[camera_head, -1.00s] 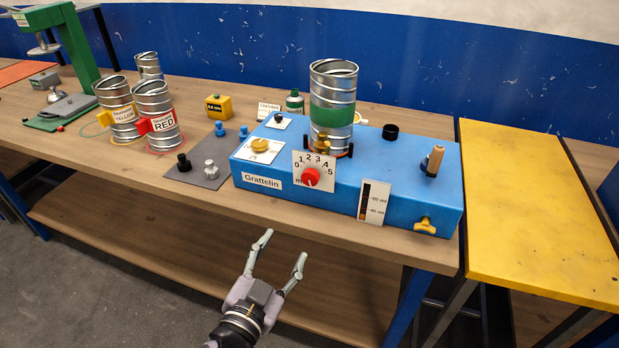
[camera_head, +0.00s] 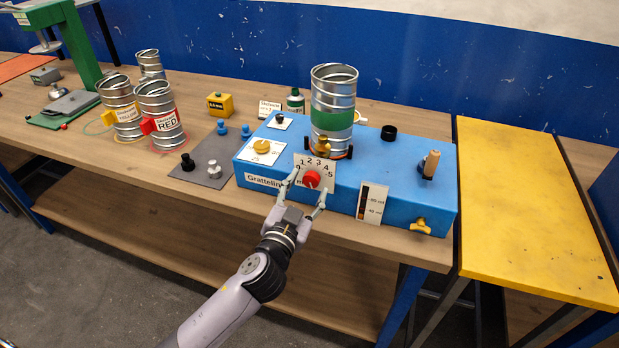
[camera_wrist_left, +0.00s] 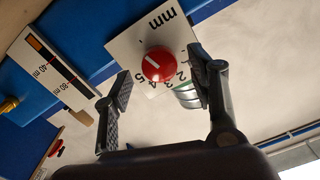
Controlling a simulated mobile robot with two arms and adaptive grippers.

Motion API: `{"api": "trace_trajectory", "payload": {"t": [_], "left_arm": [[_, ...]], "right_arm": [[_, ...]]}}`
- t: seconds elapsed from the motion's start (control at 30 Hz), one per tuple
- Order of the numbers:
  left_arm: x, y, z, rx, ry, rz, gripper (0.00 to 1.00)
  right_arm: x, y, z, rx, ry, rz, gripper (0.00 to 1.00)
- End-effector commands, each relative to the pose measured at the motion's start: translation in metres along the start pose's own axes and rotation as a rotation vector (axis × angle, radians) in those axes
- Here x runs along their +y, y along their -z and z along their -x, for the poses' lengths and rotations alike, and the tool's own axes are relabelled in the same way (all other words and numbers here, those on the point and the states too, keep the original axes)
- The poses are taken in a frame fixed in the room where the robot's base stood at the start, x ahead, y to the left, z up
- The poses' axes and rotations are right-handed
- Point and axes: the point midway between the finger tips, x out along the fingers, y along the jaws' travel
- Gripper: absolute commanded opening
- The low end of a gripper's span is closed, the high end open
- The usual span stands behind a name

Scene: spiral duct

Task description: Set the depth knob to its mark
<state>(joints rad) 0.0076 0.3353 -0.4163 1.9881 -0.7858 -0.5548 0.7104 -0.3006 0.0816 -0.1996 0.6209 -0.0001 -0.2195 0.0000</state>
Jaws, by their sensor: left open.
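The depth knob is a red round knob (camera_head: 312,180) on a white dial plate (camera_head: 301,163) numbered up to 5, on the front of a blue machine (camera_head: 385,195). My left gripper (camera_head: 304,197) is open just in front of the dial, its fingers on either side of the knob. In the left wrist view the knob (camera_wrist_left: 158,65) lies beyond and between the spread fingertips (camera_wrist_left: 163,82), apart from them. A short white line shows on the knob's face; I cannot tell which end is its pointer. The plate reads "mm". My right gripper is not in view.
A metal spiral duct (camera_head: 334,95) with a green band stands on the machine. A grey mat (camera_head: 210,160) with small knobs lies left. A yellow table (camera_head: 530,210) stands right.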

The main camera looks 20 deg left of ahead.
Motion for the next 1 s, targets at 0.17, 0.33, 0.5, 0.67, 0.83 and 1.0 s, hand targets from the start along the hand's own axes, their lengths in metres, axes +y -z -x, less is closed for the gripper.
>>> {"api": "trace_trajectory", "payload": {"t": [0.17, 0.33, 0.5, 0.67, 0.83, 1.0], "left_arm": [[0.001, 0.000, -0.019, -0.001, -0.001, 0.000, 0.53], [0.001, 0.000, -0.024, -0.001, -0.001, 0.000, 0.53], [0.001, -0.001, -0.024, -0.001, -0.001, 0.001, 0.53], [0.001, -0.001, -0.023, -0.001, -0.001, 0.000, 0.44], [0.001, -0.001, -0.023, -0.001, -0.001, 0.000, 0.33], [0.001, -0.001, -0.023, -0.001, -0.001, 0.000, 0.21]], "right_arm": [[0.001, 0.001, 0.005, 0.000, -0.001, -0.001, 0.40], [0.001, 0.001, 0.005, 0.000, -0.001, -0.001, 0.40], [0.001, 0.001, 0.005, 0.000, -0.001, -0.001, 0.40], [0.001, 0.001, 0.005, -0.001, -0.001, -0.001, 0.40], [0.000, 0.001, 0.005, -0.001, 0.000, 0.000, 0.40], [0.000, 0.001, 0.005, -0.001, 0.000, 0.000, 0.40]]}}
